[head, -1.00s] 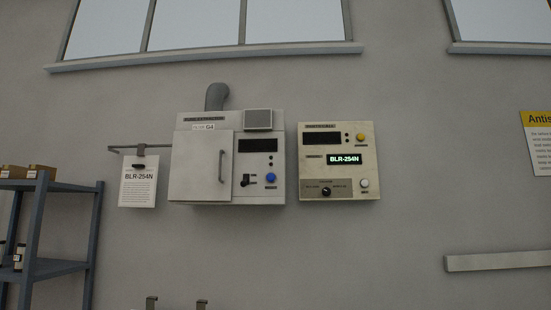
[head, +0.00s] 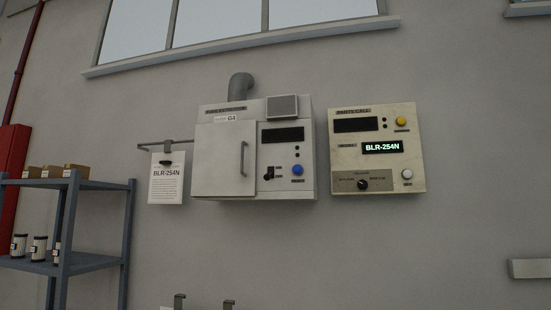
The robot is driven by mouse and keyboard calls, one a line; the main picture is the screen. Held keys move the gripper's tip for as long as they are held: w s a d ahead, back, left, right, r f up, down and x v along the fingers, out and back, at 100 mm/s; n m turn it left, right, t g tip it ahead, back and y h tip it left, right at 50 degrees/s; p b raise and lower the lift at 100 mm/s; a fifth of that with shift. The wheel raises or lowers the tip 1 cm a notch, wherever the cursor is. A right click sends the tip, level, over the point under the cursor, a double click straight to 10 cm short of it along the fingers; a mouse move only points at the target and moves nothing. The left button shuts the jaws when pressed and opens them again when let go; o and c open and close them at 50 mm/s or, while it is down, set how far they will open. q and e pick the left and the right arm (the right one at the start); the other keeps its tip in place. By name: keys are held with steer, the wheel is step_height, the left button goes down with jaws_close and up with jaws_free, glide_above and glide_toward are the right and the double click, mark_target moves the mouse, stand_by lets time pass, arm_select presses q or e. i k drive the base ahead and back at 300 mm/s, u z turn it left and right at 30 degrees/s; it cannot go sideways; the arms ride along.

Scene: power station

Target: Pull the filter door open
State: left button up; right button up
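The filter door (head: 222,160) is the pale square panel on the left half of the fume extractor box (head: 283,191) on the wall. It looks shut. Its vertical grey handle (head: 243,158) is near the door's right edge. A small "G4" label (head: 231,118) sits above the door. Neither of my grippers shows in the head view.
A control panel (head: 376,150) reading "BLR-254N" hangs right of the extractor. A tag card (head: 166,185) with the same code hangs from a rail on its left. A blue shelf (head: 95,262) with boxes and canisters stands at left. Two small hooks (head: 180,300) show at the bottom.

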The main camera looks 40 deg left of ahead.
mark_target(225, 153)
steer(key=u, duration=0.1)
steer(key=i, duration=0.75)
steer(key=u, duration=0.9)
steer(key=i, duration=0.45)
steer(key=u, duration=0.55)
